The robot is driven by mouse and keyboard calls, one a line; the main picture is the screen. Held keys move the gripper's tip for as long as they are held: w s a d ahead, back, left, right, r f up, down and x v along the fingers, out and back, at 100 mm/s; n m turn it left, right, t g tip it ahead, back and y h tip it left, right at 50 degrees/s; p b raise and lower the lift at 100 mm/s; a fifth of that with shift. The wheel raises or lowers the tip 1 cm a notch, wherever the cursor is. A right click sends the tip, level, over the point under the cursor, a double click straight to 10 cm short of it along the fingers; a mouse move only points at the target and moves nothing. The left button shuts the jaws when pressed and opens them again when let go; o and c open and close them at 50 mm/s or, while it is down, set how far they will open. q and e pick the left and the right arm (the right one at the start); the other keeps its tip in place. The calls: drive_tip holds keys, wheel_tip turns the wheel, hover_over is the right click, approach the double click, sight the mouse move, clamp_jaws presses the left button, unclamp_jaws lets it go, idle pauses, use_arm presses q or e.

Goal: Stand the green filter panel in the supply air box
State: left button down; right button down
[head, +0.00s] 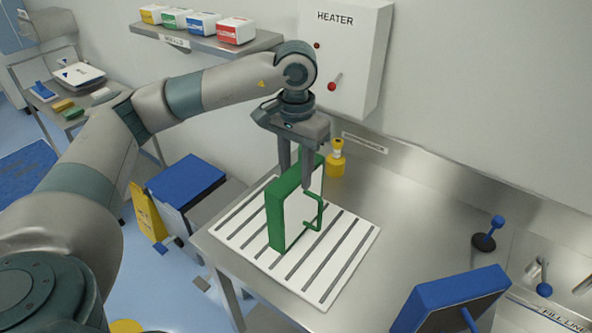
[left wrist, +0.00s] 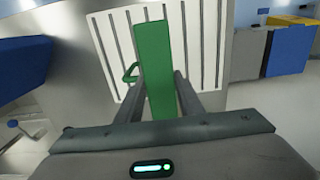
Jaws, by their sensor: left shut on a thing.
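The green filter panel (head: 276,217) has a green frame, a pale face and a green handle on its right side. It stands upright at the white slotted mat (head: 322,294) on the steel table. I cannot tell whether its lower edge touches the mat. My left gripper (head: 296,178) comes from above and is shut on the panel's top part. In the left wrist view, the panel (left wrist: 155,60) shows edge-on between the two fingers, with the slotted mat (left wrist: 205,45) behind it. I cannot identify the supply air box in these views. My right gripper is not in view.
A yellow bottle (head: 336,163) stands behind the mat near the wall. A blue-framed panel (head: 450,296) is at the front right, near a blue-knobbed fitting (head: 487,238). A heater box (head: 346,50) and a shelf with several small boxes (head: 205,38) are on the wall. The table's middle is clear.

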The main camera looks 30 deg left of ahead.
use_arm(q)
drive_tip(key=c, duration=1.2)
unclamp_jaws()
drive_tip(key=shift+r, duration=0.1)
drive_tip(key=shift+r+p, duration=0.1)
drive_tip(key=shift+p, duration=0.25)
drive_tip(key=shift+w+r+b, duration=0.1)
drive_tip(key=shift+r+b, duration=0.1)
drive_tip(key=shift+b, duration=0.15)
wheel_tip(320, 180, up, 12)
drive_tip(key=b, duration=0.3)
drive_tip(key=shift+f, duration=0.25)
drive_tip(key=shift+c, duration=0.7)
